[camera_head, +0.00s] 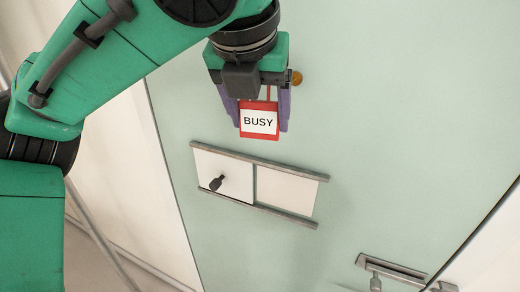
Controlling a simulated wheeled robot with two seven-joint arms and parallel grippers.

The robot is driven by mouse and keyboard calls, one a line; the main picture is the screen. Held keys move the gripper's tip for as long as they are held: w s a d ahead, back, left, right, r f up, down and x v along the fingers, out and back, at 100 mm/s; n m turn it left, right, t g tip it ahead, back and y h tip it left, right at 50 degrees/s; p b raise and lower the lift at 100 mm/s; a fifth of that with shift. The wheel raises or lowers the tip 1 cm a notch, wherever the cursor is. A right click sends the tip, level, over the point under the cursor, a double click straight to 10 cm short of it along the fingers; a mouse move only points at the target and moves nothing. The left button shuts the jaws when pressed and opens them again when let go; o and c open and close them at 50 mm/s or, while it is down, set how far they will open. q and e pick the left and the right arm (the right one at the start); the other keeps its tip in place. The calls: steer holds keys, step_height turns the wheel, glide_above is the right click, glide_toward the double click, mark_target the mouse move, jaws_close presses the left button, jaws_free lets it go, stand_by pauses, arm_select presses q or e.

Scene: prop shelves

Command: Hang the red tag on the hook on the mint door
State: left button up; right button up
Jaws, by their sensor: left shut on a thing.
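The red tag (259,121) has a white panel reading "BUSY" and a red loop or strap at its top. It hangs upright at the upper middle of the head view. My left gripper (262,112) is shut on the red tag, with its purple fingers on either side of it. The mint door (400,130) fills most of the view behind. A small brass-coloured round piece (297,78), perhaps the hook, shows just right of the gripper, partly hidden by it. I cannot tell whether the tag's loop touches it. My right gripper is out of view.
Below the tag, a white sliding panel (225,172) with a dark knob (216,183) sits between two grey rails on the door. A grey door handle (390,268) is at the lower right. A pale wall (120,180) stands left of the door.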

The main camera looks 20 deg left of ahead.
arm_select(q)
steer(key=shift+r, duration=0.2)
steer(key=shift+w+d, duration=0.7)
steer(key=shift+d, duration=0.25)
steer(key=shift+w+a, duration=0.2)
steer(key=shift+w, duration=0.3)
steer(key=shift+w+d+f+p, duration=0.15)
steer(key=shift+w+f, duration=0.1)
steer(key=shift+w, duration=0.65)
steer(key=shift+w+d+f+p, duration=0.1)
steer(key=shift+w+d+f, duration=0.15)
steer(key=shift+w, duration=0.7)
steer(key=shift+w+d+f+p, duration=0.15)
steer(key=shift+w+f, duration=0.15)
steer(key=shift+w, duration=0.6)
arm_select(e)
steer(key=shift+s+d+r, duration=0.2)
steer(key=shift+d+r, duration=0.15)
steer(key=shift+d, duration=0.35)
